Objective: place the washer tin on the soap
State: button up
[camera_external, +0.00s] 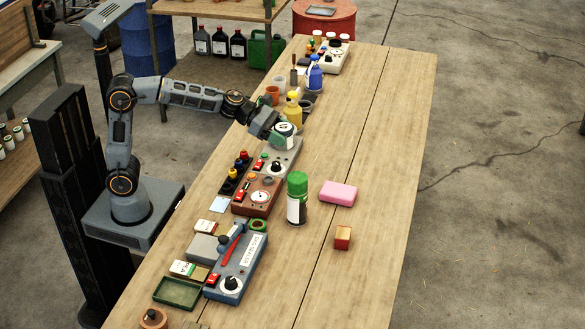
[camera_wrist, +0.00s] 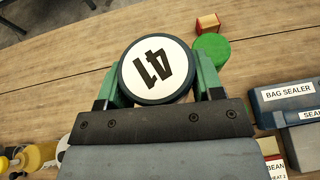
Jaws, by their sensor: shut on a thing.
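The washer tin (camera_external: 285,128) is a short round tin with a dark rim. The soap (camera_external: 338,193) is a pink block lying flat on bare wood, to the right of and nearer the camera than the gripper. The soap does not show in the wrist view.
A tall green-capped can (camera_external: 297,199) stands just left of the soap. A small red and tan block (camera_external: 342,237) lies nearer the camera. A brown control box (camera_external: 258,196), a blue bag sealer (camera_external: 237,266) and a yellow bottle (camera_external: 293,110) line the left side. The table's right side is clear.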

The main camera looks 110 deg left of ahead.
notch_tip(320, 180, down, 5)
jog(key=shift+w+d+r, duration=0.15)
jog(key=w+a+f, duration=0.2)
jog(key=w+f, duration=0.2)
jog(key=w, duration=0.4)
send_over(327, 193)
notch_tip(327, 193, down, 6)
jog(key=shift+s+d, duration=0.15)
jog(key=shift+f+b, duration=0.55)
jog(key=shift+f, duration=1.1)
jog(key=shift+f, duration=0.1)
jog(key=shift+f, duration=0.1)
jog(key=o, duration=1)
